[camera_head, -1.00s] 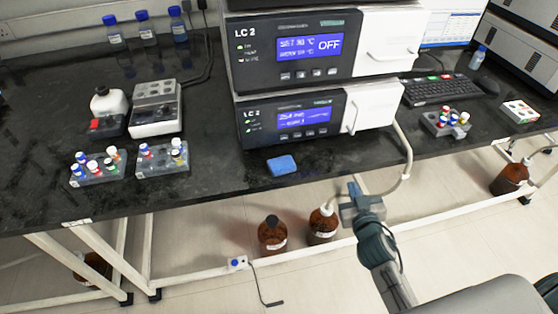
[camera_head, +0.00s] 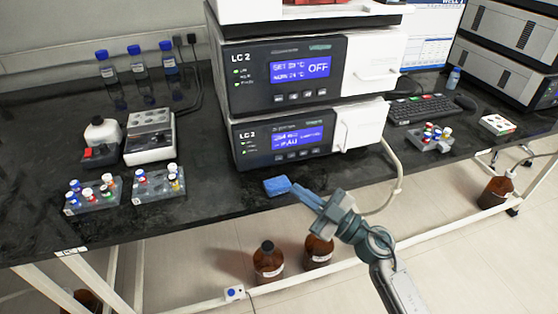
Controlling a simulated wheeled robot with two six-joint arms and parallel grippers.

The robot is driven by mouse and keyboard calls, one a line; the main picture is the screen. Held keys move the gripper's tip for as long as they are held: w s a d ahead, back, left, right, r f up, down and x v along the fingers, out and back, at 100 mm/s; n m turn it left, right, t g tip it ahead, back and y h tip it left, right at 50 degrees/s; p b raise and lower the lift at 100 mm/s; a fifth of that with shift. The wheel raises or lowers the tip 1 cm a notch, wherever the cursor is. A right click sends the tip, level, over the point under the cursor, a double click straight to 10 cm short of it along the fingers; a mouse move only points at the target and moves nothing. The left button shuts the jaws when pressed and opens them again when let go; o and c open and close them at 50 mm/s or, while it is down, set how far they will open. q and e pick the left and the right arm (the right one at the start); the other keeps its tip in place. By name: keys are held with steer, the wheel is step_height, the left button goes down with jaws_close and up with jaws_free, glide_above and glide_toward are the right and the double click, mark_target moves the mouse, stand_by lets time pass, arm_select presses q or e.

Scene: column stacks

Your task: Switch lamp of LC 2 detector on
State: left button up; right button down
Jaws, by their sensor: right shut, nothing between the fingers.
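The LC 2 stack stands at the middle of the bench. Its lower unit (camera_head: 258,146) has a lit blue screen (camera_head: 297,138) with text including "AU", small indicator lights at its left and a row of buttons under the screen. The upper LC 2 unit (camera_head: 250,82) has a screen reading a set temperature and "OFF". My right gripper (camera_head: 301,191) is shut and empty. Its fingers point up and left, in front of and below the lower unit, close to the blue sponge (camera_head: 277,186). My left gripper is not in view.
Vial racks (camera_head: 94,193) and a small mixer (camera_head: 149,138) stand on the left of the bench. A keyboard (camera_head: 425,109) and another vial rack (camera_head: 431,138) are on the right. A tube (camera_head: 393,170) hangs over the front edge. Brown bottles (camera_head: 268,262) stand below.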

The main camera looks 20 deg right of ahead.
mark_target(288, 181)
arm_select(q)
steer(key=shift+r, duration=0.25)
arm_select(e)
steer(key=shift+s+a+f+n+g, duration=0.1)
steer(key=shift+s+a+n+g, duration=0.05)
steer(key=shift+a+n+g, duration=0.15)
